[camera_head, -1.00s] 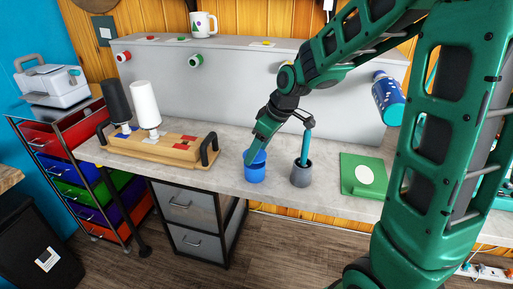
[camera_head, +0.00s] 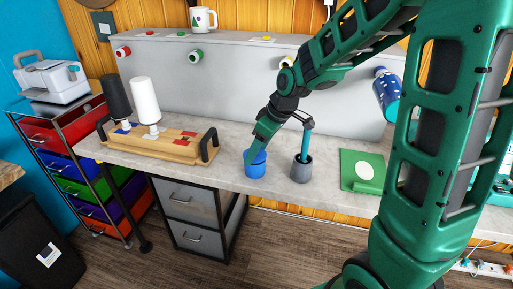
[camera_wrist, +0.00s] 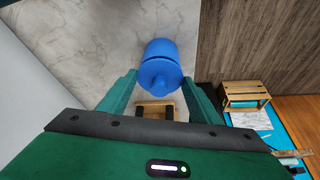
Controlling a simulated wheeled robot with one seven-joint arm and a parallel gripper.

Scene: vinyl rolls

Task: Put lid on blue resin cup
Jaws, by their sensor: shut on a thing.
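The blue resin cup (camera_head: 256,171) stands upright near the front edge of the grey worktop. My gripper (camera_head: 256,151) points down at its top. In the head view my fingers hide most of the lid.
A grey cup (camera_head: 302,171) with a teal-handled tool stands close right of the blue cup. A green board (camera_head: 352,178) with a white oval lies farther right. A wooden tray (camera_head: 150,149) with black and white rollers is on the left. A grey raised ledge (camera_head: 245,95) runs behind.

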